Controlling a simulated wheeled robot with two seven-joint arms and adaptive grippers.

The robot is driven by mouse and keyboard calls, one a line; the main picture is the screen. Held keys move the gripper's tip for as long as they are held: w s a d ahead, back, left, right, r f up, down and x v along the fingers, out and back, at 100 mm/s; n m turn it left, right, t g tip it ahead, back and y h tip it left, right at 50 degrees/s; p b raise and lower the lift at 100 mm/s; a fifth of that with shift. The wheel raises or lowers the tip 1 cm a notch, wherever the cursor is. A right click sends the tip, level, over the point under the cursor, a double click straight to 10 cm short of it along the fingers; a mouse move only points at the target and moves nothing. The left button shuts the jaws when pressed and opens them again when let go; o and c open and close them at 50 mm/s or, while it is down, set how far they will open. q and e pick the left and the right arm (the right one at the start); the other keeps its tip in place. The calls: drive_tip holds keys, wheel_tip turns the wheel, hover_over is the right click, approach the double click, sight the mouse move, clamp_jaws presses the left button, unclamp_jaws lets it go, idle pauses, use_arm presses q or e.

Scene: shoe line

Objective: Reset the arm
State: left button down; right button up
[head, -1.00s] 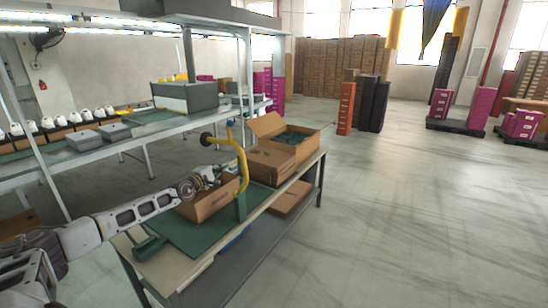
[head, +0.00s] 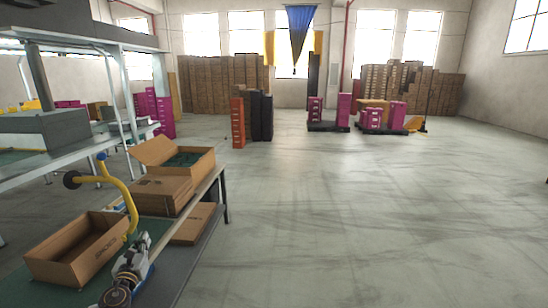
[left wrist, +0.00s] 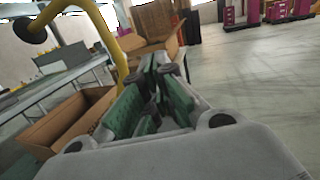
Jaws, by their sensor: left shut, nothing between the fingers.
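My left gripper (head: 139,245) is at the lower left of the head view, over the front part of the workbench, to the right of an open cardboard box (head: 78,254). It is shut and empty. In the left wrist view its green-padded fingers (left wrist: 153,95) are together, with the open box (left wrist: 70,122) to their left and apart from them. My right gripper shows in neither view.
A yellow curved stand (head: 127,200) rises beside the open box. Behind it are a closed carton (head: 160,194) and an open carton (head: 190,152) with dark green contents. Stacked magenta crates (head: 371,118) stand far back. The floor (head: 350,220) at right is clear.

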use_arm(q)
drive_tip(key=s+d+f+n+g+y, duration=0.1)
drive_tip(key=s+d+f+n+g, duration=0.4)
drive_tip(key=s+n, duration=0.4)
drive_tip(key=s+d+f+n+g+y, duration=0.1)
drive_tip(key=s+d+f+n+g, duration=0.2)
drive_tip(key=s+d+f+n, duration=0.6)
drive_tip(key=s+d+f+n+g+h, duration=0.1)
drive_tip(key=s+d+n+g+h, duration=0.25)
drive_tip(key=s+n, duration=0.45)
drive_tip(key=s+d+f+n+g+h, duration=0.1)
drive_tip(key=s+d+n+g+h, duration=0.1)
drive_tip(key=s+d+n+g, duration=0.5)
drive_tip(key=s+a+f+m+t, duration=0.1)
drive_tip(key=s+f, duration=0.2)
drive_tip(key=f, duration=1.4)
drive_tip(key=s+a+f+m+t, duration=0.1)
drive_tip(key=s+a+f, duration=0.1)
drive_tip(key=f, duration=1.4)
drive_tip(key=s+a+f, duration=0.2)
drive_tip(key=s+f, duration=0.7)
drive_tip(key=s, duration=0.2)
drive_tip(key=s+a+f, duration=0.2)
drive_tip(key=s+f, duration=0.8)
drive_tip(key=s, duration=0.1)
drive_tip(key=shift+g, duration=0.45)
